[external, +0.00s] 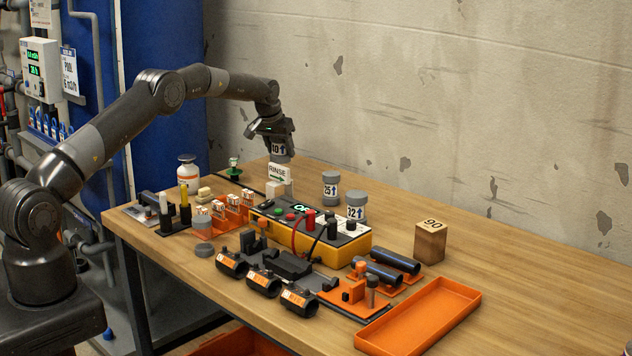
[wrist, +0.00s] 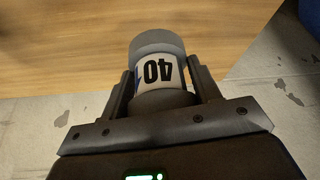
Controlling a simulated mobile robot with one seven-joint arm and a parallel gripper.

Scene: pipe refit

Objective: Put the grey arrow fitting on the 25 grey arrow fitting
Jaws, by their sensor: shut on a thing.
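My gripper (external: 277,142) is shut on a grey fitting with a white label (external: 281,156), held in the air above the back of the table. In the wrist view the held fitting (wrist: 158,48) sits between both fingers, and its label reads 40. The 25 grey arrow fitting (external: 330,189) stands upright on the table, to the right of and below my gripper in the external view. Its label shows 25 and a blue up arrow. The gripper and held fitting are apart from it.
The 32 grey arrow fitting (external: 356,207) stands close to the 25 fitting, in front and right. A yellow tester box (external: 315,238) lies in front. A wooden 90 block (external: 430,242) stands right. The back right table is clear.

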